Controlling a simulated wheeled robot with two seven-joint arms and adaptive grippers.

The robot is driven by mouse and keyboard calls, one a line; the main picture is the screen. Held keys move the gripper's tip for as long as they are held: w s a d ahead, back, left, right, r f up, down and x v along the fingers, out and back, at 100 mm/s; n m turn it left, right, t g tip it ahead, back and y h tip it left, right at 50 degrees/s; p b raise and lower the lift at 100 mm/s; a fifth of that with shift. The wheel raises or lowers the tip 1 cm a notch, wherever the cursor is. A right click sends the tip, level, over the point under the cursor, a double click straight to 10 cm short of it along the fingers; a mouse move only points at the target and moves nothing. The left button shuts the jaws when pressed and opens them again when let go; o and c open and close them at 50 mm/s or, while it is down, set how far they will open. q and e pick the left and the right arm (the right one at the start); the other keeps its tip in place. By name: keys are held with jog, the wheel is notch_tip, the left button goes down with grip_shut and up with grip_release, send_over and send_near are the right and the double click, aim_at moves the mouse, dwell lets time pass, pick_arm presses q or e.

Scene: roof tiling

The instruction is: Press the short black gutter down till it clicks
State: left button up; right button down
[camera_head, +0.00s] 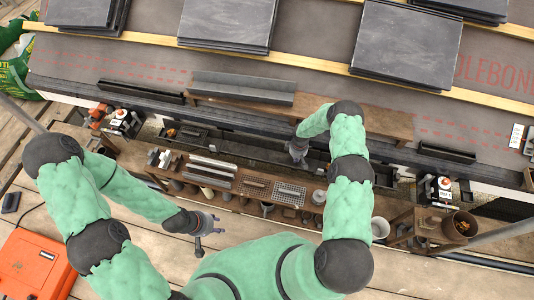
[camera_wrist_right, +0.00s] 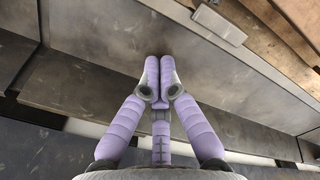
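A dark gutter run (camera_head: 258,147) lies along the eaves in the head view; I cannot tell where the short black gutter's ends are in it. In the right wrist view, a dark channel surface (camera_wrist_right: 100,38) lies right ahead of the fingertips. My right gripper (camera_head: 299,158) points down at the gutter run. Its purple fingers (camera_wrist_right: 164,84) are together with nothing visible between them; the tips are at or very close to the surface, and contact cannot be told. My left gripper (camera_head: 207,222) hangs away from the gutter, over the planks; its fingers are too small to read.
A grey channel piece (camera_head: 243,88) lies on a wooden plank up the roof. Short black pieces lie at left (camera_head: 140,92) and right (camera_head: 445,152). A bench (camera_head: 170,172) with metal parts stands before the eaves. Slate stacks (camera_head: 407,45) lie higher. An orange case (camera_head: 38,265) is lower left.

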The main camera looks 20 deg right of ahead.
dwell(0.4)
notch_tip(320, 180, up, 9)
jog(key=p, duration=0.5)
dwell(0.6)
jog(key=shift+a, duration=0.1)
dwell(0.4)
